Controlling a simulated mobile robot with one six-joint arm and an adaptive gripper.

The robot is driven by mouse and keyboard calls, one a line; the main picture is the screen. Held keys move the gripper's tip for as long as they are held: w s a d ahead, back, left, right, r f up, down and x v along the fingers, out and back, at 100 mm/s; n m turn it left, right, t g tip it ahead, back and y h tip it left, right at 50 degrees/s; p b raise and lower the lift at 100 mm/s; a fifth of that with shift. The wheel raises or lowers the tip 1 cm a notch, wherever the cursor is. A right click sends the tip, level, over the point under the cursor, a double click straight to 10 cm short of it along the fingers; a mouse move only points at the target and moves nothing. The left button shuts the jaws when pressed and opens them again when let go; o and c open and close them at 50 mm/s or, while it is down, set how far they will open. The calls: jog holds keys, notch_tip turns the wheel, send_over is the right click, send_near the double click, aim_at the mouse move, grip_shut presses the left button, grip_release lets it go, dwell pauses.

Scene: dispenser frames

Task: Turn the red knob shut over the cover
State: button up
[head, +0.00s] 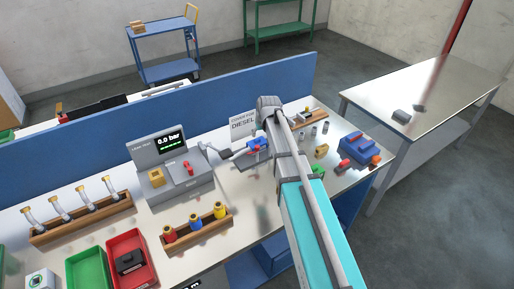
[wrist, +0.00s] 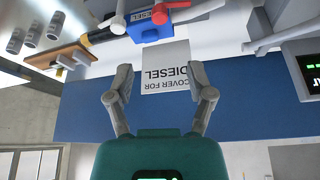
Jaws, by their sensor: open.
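A blue valve body (wrist: 176,22) marked DIESEL is at the top of the wrist view, upside down, with a red knob (wrist: 160,14) on its front. In the head view the blue body (head: 257,144) sits on the bench just left of my arm. A white placard reading COVER FOR DIESEL (wrist: 166,74) is behind it; it also shows in the head view (head: 242,124). I cannot tell whether a cover is fitted under the knob. My gripper (wrist: 162,92) is open and empty, its fingers apart from the knob with the placard seen between them. My arm hides it in the head view.
A grey gauge box (head: 172,182) reading 0.0 bar stands left of the valve. A blue partition (head: 100,133) runs behind the bench. A wooden rack (head: 195,236) of coloured bottles and red and green trays (head: 130,240) are in front. A blue block (head: 355,147) is at right.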

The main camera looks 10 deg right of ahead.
aim_at(257, 146)
jog(key=shift+b+x, duration=6.05)
jog(key=shift+x, duration=0.65)
grip_shut()
